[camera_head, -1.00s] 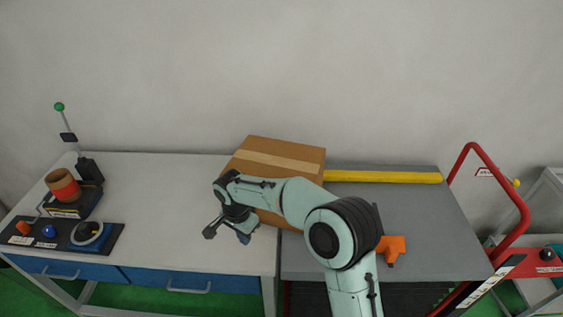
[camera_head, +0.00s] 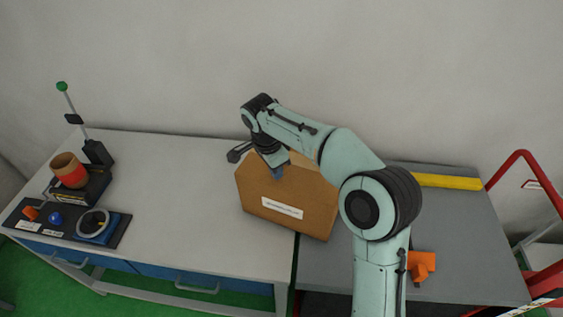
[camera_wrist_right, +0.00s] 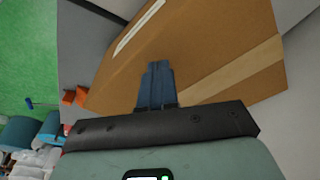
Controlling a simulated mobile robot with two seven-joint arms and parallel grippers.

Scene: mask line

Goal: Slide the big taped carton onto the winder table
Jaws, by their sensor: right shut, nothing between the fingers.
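The big taped carton (camera_head: 285,205) is a brown box with a white label on its front face. It sits turned at an angle across the seam between the white table (camera_head: 180,180) on the left and the grey cart top (camera_head: 440,225) on the right. My right gripper (camera_head: 278,172) is at the carton's top, its fingers shut and empty. In the right wrist view the closed fingers (camera_wrist_right: 157,72) lie over the carton (camera_wrist_right: 205,55), whose tape strip shows; contact is unclear. My arm hides part of the carton's top and right side. My left gripper is not in view.
On the white table's left stand a lever device with a brown and red roll (camera_head: 70,170) and a dark tray (camera_head: 70,225) of small parts. A yellow bar (camera_head: 445,181) and an orange block (camera_head: 421,265) lie on the cart. The table's middle is clear.

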